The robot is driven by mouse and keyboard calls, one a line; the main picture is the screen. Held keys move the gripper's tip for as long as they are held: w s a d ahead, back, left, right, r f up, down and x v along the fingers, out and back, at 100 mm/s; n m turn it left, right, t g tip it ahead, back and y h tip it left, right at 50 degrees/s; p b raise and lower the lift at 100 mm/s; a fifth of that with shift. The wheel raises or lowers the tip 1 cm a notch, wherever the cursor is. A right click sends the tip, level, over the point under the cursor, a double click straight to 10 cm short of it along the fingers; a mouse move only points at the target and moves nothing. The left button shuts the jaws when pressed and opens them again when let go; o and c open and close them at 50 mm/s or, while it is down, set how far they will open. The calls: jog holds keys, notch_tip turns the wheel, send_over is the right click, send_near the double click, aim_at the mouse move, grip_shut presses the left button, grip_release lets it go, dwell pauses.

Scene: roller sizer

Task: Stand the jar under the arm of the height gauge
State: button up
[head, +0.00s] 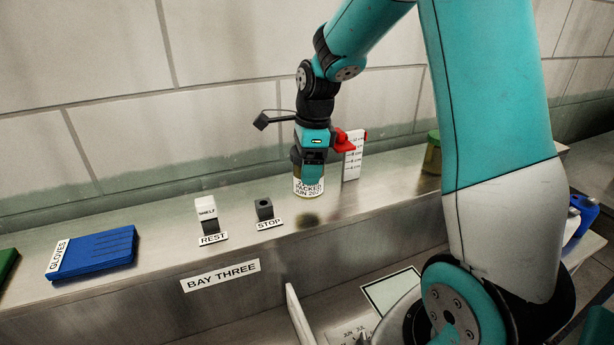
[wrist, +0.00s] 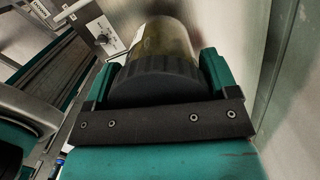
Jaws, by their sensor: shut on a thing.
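The jar (head: 308,187) is a clear jar with a dark lid and a white label reading "PACKED JUN 202", its last part unclear. My gripper (head: 311,165) is shut on the jar from above, around its lid. The wrist view shows the dark ribbed lid (wrist: 155,78) between the two teal fingers. The jar is upright at the steel ledge; I cannot tell whether its base touches. The height gauge (head: 353,158) is a white scale with a red arm (head: 343,139), just right of and behind the jar. My gripper partly hides the red arm's left end.
Left of the jar stand a dark block at the STOP label (head: 269,224) and a white SHELF block (head: 206,211) by the REST label. Blue gloves (head: 93,253) lie farther left. A green-lidded jar (head: 433,155) stands right, partly behind my arm. The ledge (head: 345,210) is clear in front.

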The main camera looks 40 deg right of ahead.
jog(key=shift+f, duration=1.85)
jog(key=shift+f, duration=0.1)
jog(key=o, duration=1)
jog(key=shift+f, duration=0.1)
jog(key=shift+o, duration=0.2)
jog(key=r, duration=0.4)
jog(key=d+r, duration=0.1)
jog(key=r, duration=0.3)
jog(key=r+b, duration=0.1)
jog(key=r, duration=0.3)
jog(key=shift+s+d+r, duration=0.15)
jog(key=shift+s, duration=0.25)
jog(key=s+a+n+y, duration=0.1)
jog(key=s+a+n, duration=0.3)
jog(key=a+n, duration=0.3)
jog(key=s+a+n, duration=0.4)
jog(key=a+n, duration=0.4)
jog(key=s+a+n+y, duration=0.1)
jog(key=s+a+n, duration=0.3)
jog(key=s+n, duration=0.2)
jog(key=s+a+f+n+y, duration=0.1)
jog(key=s+a+n, duration=0.3)
jog(key=s+n, duration=0.3)
jog(key=n, duration=0.2)
jog(key=shift+s+a+n+g, duration=0.3)
jog(key=shift+n, duration=0.1)
jog(key=shift+f, duration=0.1)
